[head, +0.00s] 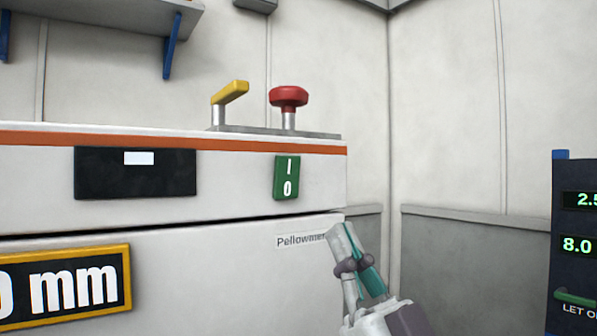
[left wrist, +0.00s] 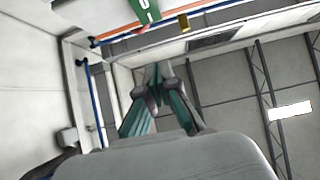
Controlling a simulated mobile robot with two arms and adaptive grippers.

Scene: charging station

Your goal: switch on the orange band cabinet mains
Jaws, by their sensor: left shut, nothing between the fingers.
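The white cabinet (head: 230,192) has an orange band (head: 60,139) along its top edge. A green switch plate (head: 287,177) marked I and 0 is on its upper front face, near the right corner. It also shows at the top edge of the left wrist view (left wrist: 146,10), partly cut off. My left gripper (head: 343,234) is shut and empty. It is below and to the right of the switch plate, apart from it, its fingers pointing up. Its fingertips show in the left wrist view (left wrist: 158,74). My right gripper is not in view.
A yellow lever (head: 230,92) and a red mushroom knob (head: 288,97) stand on the cabinet top. A dark panel (head: 105,180) is left of the switch plate. A dark display unit (head: 573,215) stands at far right. Bare wall lies between it and the cabinet.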

